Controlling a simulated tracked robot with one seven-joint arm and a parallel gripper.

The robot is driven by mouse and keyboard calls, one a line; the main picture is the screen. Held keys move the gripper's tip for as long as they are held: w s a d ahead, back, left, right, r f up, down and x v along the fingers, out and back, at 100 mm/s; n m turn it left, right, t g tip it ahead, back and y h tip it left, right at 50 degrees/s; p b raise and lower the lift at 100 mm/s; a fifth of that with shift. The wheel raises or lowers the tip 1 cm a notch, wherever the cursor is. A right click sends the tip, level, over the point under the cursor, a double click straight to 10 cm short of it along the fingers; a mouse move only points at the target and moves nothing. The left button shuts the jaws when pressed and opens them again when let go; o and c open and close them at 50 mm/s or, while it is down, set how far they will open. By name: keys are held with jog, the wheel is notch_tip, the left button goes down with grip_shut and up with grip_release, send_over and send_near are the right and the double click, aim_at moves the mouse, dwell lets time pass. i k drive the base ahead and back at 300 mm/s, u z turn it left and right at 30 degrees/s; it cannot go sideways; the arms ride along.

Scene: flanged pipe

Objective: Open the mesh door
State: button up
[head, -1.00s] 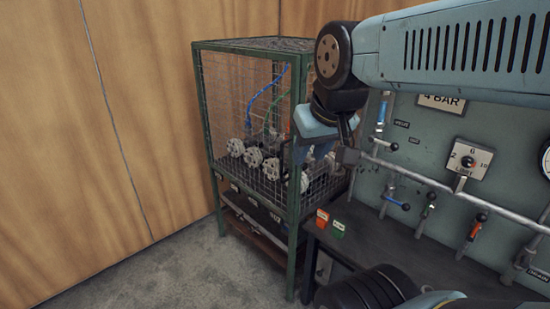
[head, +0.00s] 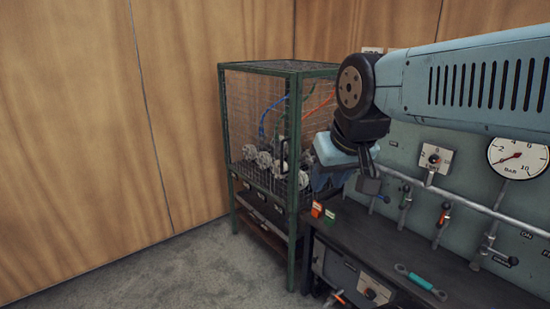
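The mesh door (head: 258,130) is the wire-mesh front of a green-framed cage (head: 292,225) in the middle of the head view. It looks closed, flush with the frame. A dark upright handle (head: 284,157) shows near its right edge. My gripper (head: 346,182) hangs to the right of the cage in the picture, in front of its right side and the panel. It appears apart from the handle and holds nothing that I can see. Its fingers are small and partly hidden, so their opening is unclear.
Inside the cage are several pale flanged fittings (head: 265,160) and coloured hoses. A dark bench (head: 400,250) with a teal-handled tool (head: 420,281) stands right of the cage, below a panel with pipes, valves and a gauge (head: 518,157). The floor (head: 150,275) at left is clear.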

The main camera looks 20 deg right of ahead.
aim_at(288, 206)
jog(key=u, duration=0.7)
jog(key=i, duration=0.85)
jog(key=z, duration=0.1)
